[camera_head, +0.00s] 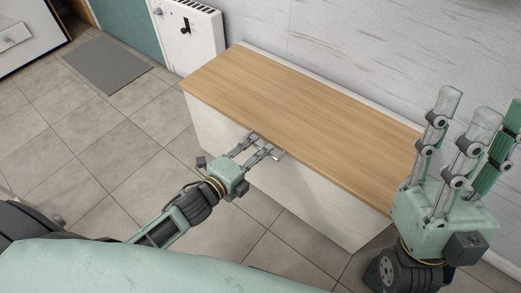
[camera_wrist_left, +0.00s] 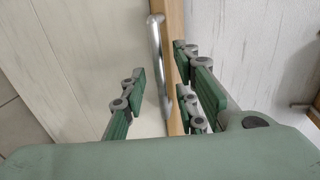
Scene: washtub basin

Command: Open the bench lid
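The bench has a wooden lid (camera_head: 305,105) that lies flat and closed on a white body (camera_head: 290,203). In the left wrist view, a shiny metal handle (camera_wrist_left: 157,60) runs along the lid's wooden edge (camera_wrist_left: 176,75). My left gripper (camera_head: 264,146) is at the middle of the lid's front edge and hides most of the handle in the head view. In the left wrist view its fingers (camera_wrist_left: 160,90) are apart, on either side of the handle and the edge, without visibly gripping. My right gripper (camera_head: 482,112) is open and empty, fingers up, at the bench's right end.
A white wall (camera_head: 340,40) stands close behind the bench. A white radiator-like unit (camera_head: 190,35) is beyond its left end. A grey mat (camera_head: 107,64) lies on the tiled floor (camera_head: 90,130), and the top of the lid is clear.

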